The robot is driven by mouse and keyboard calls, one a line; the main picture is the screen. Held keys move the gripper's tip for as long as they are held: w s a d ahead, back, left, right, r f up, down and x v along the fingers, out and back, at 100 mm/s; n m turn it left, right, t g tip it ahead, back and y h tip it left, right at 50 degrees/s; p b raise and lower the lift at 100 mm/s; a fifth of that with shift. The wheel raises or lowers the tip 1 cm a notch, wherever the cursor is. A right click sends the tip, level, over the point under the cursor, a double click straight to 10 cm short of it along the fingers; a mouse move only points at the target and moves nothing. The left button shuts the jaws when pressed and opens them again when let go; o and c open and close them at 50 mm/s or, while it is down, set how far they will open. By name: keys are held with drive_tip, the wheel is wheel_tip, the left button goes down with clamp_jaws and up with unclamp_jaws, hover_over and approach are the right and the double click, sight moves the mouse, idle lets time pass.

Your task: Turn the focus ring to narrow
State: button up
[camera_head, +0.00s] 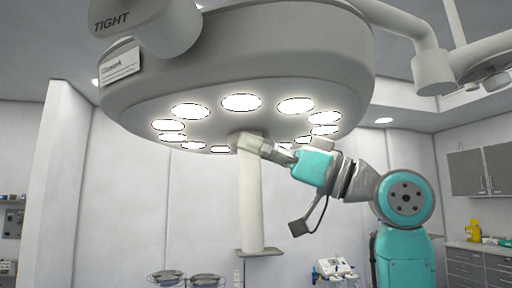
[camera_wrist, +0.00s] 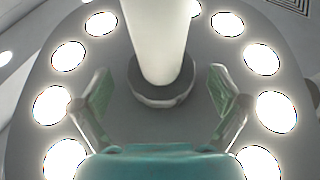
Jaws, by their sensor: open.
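The surgical lamp head (camera_head: 230,55) hangs overhead with a ring of lit lamps on its underside. A pale handle (camera_head: 250,205) hangs straight down from its middle, with a flat plate at the lower end. The grey focus ring (camera_wrist: 162,97) sits around the handle's base against the lamp face; in the head view it is mostly hidden behind my fingers. My gripper (camera_head: 264,147) is at the top of the handle. In the wrist view my gripper (camera_wrist: 160,90) is open, one finger either side of the ring, with gaps visible. Any ring markings cannot be read.
A grey part marked TIGHT (camera_head: 135,28) is at the upper left, by the lamp rim. Lamp support arms (camera_head: 430,70) run at the upper right. Equipment (camera_head: 335,270) and grey cabinets (camera_head: 480,260) stand far behind. The air left of the handle looks clear.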

drive_tip(key=shift+a+r, duration=0.1)
drive_tip(key=shift+a, duration=0.05)
drive_tip(key=shift+c, duration=0.2)
drive_tip(key=c, duration=1.1)
drive_tip(key=shift+t, duration=0.4)
drive_tip(key=m+t+h, duration=0.1)
drive_tip(key=t+h, duration=0.1)
drive_tip(key=m+t+h, duration=0.2)
drive_tip(key=t, duration=0.1)
drive_tip(key=m+t+h, duration=0.2)
drive_tip(key=shift+s+a+t, duration=0.3)
drive_tip(key=shift+s+t, duration=0.05)
drive_tip(key=shift+t, duration=0.05)
drive_tip(key=m+t+h, duration=0.2)
drive_tip(key=h, duration=0.1)
drive_tip(key=m+t+h, duration=0.2)
drive_tip(key=h, duration=0.2)
drive_tip(key=shift+a, duration=0.2)
drive_tip(key=shift+m+t+h, duration=0.7)
drive_tip(key=shift+m+h, duration=0.4)
drive_tip(key=shift+h, duration=0.9)
